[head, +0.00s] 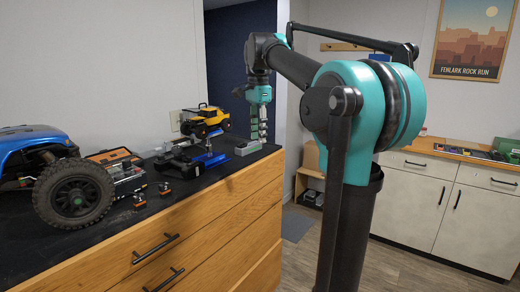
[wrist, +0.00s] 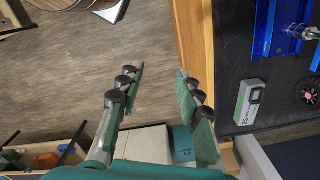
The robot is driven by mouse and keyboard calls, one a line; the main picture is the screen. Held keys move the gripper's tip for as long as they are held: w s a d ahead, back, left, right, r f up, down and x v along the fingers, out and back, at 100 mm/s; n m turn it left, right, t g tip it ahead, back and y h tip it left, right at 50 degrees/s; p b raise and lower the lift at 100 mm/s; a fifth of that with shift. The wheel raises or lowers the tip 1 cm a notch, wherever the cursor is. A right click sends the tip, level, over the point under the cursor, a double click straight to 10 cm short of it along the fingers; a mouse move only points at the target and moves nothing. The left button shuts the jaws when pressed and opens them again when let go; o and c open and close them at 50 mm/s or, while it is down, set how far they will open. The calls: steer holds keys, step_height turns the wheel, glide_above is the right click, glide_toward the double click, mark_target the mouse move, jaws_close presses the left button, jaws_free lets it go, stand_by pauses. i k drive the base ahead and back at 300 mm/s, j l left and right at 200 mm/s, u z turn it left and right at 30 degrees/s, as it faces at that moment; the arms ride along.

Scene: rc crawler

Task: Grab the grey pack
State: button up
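The grey pack (head: 247,147) is a small block lying on the dark top of the wooden dresser, near its right end. In the wrist view the pack (wrist: 249,102) shows a white and green label and lies right of my gripper (wrist: 160,70), close to the wooden edge. My gripper is open and empty, its two green-padded fingers spread apart over floor and dresser edge in that view. In the head view my gripper (head: 260,137) points down beside the pack. I cannot tell whether it touches the pack there.
A blue stand (wrist: 290,30) is on the dresser (head: 170,235) near the pack. A yellow model truck (head: 208,118), an open toolbox (head: 125,172) and a large blue crawler (head: 65,180) are further left. A white cabinet (head: 440,205) stands at the right, with floor between.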

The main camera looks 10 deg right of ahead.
mark_target(242, 150)
steer(key=i+l+u, duration=0.3)
steer(key=i+l, duration=0.5)
